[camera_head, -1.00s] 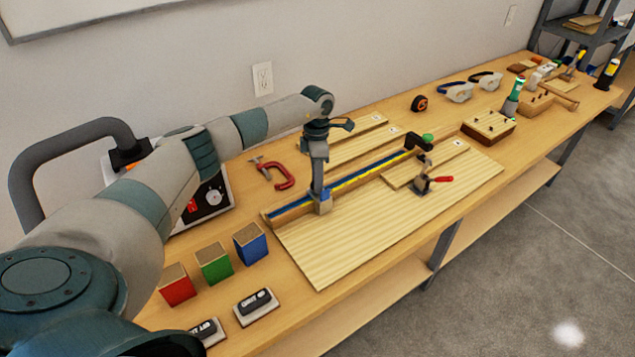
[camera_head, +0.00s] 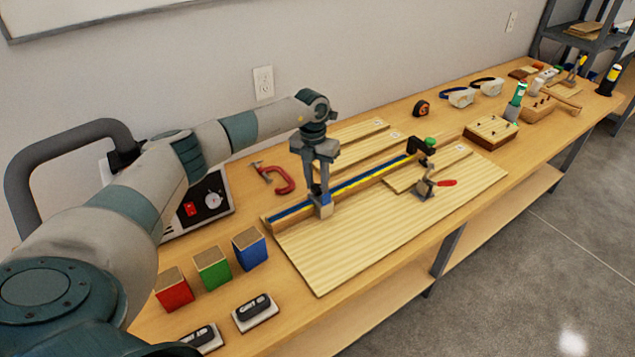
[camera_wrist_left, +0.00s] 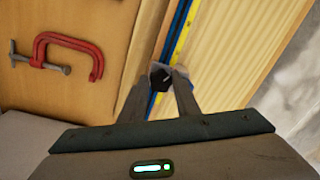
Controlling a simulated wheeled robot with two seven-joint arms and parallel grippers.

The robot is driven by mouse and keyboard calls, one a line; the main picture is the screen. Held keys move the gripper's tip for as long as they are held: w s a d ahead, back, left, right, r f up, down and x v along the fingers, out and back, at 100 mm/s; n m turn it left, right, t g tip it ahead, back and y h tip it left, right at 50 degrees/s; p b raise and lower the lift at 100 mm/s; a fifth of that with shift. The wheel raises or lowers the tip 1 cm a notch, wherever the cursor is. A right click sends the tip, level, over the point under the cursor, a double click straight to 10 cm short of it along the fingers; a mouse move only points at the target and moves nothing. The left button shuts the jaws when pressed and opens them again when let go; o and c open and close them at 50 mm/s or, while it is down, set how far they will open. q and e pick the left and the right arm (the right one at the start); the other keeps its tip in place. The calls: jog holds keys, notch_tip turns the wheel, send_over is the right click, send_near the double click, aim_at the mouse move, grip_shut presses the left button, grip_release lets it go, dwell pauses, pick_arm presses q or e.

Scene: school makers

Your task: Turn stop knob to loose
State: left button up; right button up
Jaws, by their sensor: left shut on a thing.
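The stop is a small grey block (camera_head: 324,210) on the blue and yellow rail (camera_head: 352,185) along the wooden board. Its black knob (camera_wrist_left: 160,78) shows in the left wrist view, between my fingertips. My left gripper (camera_head: 321,192) points straight down over the stop and is shut on the knob; it also shows in the left wrist view (camera_wrist_left: 163,80). The fingers hide part of the knob, and I cannot read a loose or tight mark on it. My right gripper is not in view.
A red clamp (camera_head: 275,178) lies behind the rail's near end. A green-topped black piece (camera_head: 424,147) stands at the rail's far end, with a red-handled toggle clamp (camera_head: 428,186) in front. Red, green and blue blocks (camera_head: 212,268) stand at the left. The board's front is clear.

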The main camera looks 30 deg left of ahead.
pick_arm(q)
jog(key=n, duration=0.4)
jog(key=shift+r+n, duration=0.15)
jog(key=shift+n, duration=0.25)
jog(key=n+p, duration=0.1)
jog(key=n, duration=0.3)
jog(key=shift+a+t, duration=0.1)
jog(key=shift+t, duration=0.2)
jog(key=n, duration=0.5)
jog(key=shift+s+y+p, duration=0.1)
jog(key=shift+y+p, duration=0.2)
jog(key=shift+p, duration=0.05)
jog(key=shift+n+p, duration=0.35)
jog(key=shift+n, duration=1.85)
jog(key=o, duration=1)
jog(key=shift+s, duration=0.15)
jog(key=shift+o, duration=0.2)
